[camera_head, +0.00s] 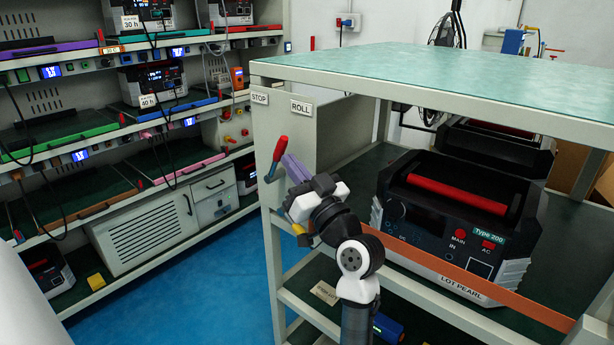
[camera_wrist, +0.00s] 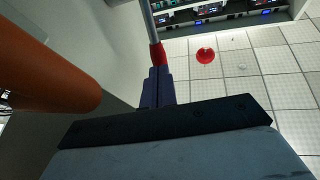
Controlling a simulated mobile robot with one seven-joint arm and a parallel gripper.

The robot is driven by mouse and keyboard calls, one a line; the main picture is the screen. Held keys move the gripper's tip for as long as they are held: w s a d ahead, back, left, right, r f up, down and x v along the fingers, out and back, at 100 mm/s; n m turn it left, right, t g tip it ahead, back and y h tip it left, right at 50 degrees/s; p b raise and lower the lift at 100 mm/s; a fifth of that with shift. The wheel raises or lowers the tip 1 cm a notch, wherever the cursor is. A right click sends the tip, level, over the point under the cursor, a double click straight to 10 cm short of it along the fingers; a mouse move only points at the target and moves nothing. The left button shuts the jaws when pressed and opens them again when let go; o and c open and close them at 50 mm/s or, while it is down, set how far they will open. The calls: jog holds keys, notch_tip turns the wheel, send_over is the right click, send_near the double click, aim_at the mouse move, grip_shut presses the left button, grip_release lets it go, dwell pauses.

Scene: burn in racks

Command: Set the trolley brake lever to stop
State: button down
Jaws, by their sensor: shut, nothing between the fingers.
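The trolley brake lever's red grip (camera_head: 277,157) stands in front of the trolley's pale end panel, tilted with its upper end to the right. That end is below the gap between the STOP label (camera_head: 259,98) and the ROLL label (camera_head: 301,107). My gripper (camera_head: 290,163) is shut and empty, with its purple fingers close to the right of the grip. In the wrist view the shut fingers (camera_wrist: 158,86) point at a grey rod with a red end (camera_wrist: 157,54). Whether they touch it, and the lever's exact setting, I cannot tell.
The green-topped trolley (camera_head: 440,70) carries a black Type 200 unit (camera_head: 455,215) behind an orange bar (camera_head: 470,280). Racks (camera_head: 120,140) stand at left, with blue floor (camera_head: 215,285) between. A large orange shape (camera_wrist: 45,70) is close in the wrist view.

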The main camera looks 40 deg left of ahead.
aim_at(280, 142)
jog(key=shift+w+a+r, duration=0.15)
jog(key=shift+a+r, duration=0.05)
jog(key=shift+a, duration=0.2)
jog(key=shift+r, duration=0.1)
